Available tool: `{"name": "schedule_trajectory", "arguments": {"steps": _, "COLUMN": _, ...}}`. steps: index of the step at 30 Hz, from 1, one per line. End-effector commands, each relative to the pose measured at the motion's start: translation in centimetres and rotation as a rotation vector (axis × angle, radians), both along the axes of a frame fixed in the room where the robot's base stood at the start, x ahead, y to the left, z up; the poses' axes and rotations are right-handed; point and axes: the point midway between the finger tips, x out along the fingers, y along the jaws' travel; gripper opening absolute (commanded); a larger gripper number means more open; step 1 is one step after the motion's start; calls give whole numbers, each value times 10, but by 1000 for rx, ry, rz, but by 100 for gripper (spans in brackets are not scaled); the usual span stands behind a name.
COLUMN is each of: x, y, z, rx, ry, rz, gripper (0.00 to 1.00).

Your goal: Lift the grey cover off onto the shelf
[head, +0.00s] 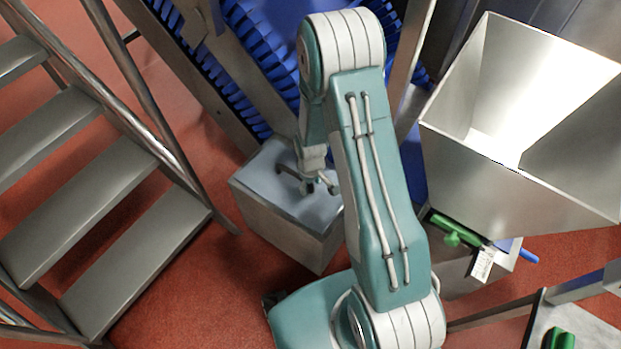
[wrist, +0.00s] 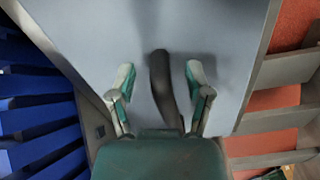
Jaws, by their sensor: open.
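The grey cover (head: 265,165) is the flat blue-grey top of a metal box, in the middle of the head view. It fills most of the wrist view (wrist: 215,30). A dark curved handle (wrist: 160,70) stands on it and also shows in the head view (head: 287,172). My gripper (head: 318,186) is over the cover, pointing down. In the wrist view my gripper (wrist: 160,76) is open, with one finger on each side of the handle and gaps between. I cannot tell how deep the fingers reach. No shelf can be made out for certain.
Metal steps (head: 100,205) with a rail stand at the left. A blue ribbed conveyor (head: 255,60) rises behind the box. A large steel hopper (head: 500,180) is at the right, with a green-handled part (head: 455,230) below it. Red floor (head: 165,290) is clear in front.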

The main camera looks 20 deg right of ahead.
Motion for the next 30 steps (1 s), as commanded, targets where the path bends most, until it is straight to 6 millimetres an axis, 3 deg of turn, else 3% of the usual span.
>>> {"name": "schedule_trajectory", "arguments": {"steps": 8, "x": 0, "y": 0, "z": -2, "rx": 0, "ry": 0, "rz": 0, "gripper": 65}}
{"name": "schedule_trajectory", "arguments": {"steps": 12, "x": 0, "y": 0, "z": -2, "rx": 0, "ry": 0, "rz": 0, "gripper": 3}}
{"name": "schedule_trajectory", "arguments": {"steps": 13, "x": 0, "y": 0, "z": -1, "rx": 0, "ry": 0, "rz": 0, "gripper": 0}}
{"name": "schedule_trajectory", "arguments": {"steps": 30, "x": 1, "y": 0, "z": 4, "rx": 0, "ry": -1, "rz": 0, "gripper": 0}}
